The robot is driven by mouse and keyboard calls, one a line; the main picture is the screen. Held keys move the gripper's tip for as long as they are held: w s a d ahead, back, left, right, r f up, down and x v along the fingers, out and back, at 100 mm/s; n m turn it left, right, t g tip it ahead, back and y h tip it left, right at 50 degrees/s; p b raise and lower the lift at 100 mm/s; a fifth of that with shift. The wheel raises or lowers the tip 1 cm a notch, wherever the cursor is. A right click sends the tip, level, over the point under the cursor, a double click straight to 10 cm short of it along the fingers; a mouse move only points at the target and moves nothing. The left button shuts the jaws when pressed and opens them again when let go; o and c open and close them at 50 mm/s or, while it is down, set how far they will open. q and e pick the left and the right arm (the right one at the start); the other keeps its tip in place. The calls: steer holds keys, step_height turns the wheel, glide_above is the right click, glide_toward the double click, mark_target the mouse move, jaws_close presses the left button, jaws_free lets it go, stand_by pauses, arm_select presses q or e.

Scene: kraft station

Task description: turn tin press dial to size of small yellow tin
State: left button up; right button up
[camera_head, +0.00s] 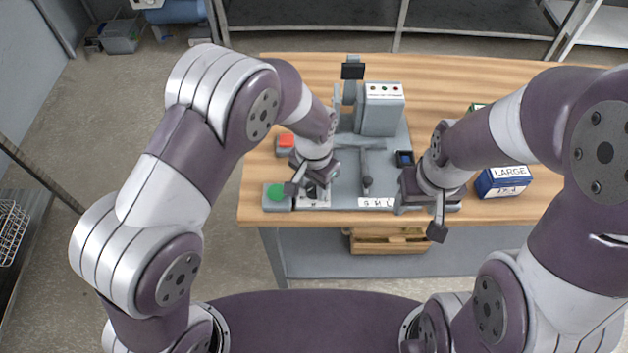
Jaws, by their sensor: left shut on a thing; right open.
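The grey tin press (381,115) stands on the wooden table. A white plate (316,203) with a dark mark lies at its front left; the dark dial knob (312,191) on it is mostly hidden by my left gripper (304,188). That gripper points down and is shut on the dial. Which size the dial points to cannot be read. A strip of letters, S, M and L (377,203), is at the front edge beside a small upright lever (367,184). My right gripper (424,212) is open over the table's front edge, right of the strip. No yellow tin is visible.
A green button (276,194) and a red button (287,140) are left of the press. A blue box marked LARGE (503,182) is at the right, with a partly hidden green box (477,106) behind. A wooden crate (388,245) is below the tabletop.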

mark_target(314, 187)
arm_select(q)
steer(key=shift+m, duration=0.6)
steer(key=o, duration=1.1)
steer(key=shift+c, duration=0.2)
steer(key=shift+r, duration=0.15)
step_height(314, 187, up, 12)
steer(key=b, duration=0.1)
steer(key=shift+r, duration=0.25)
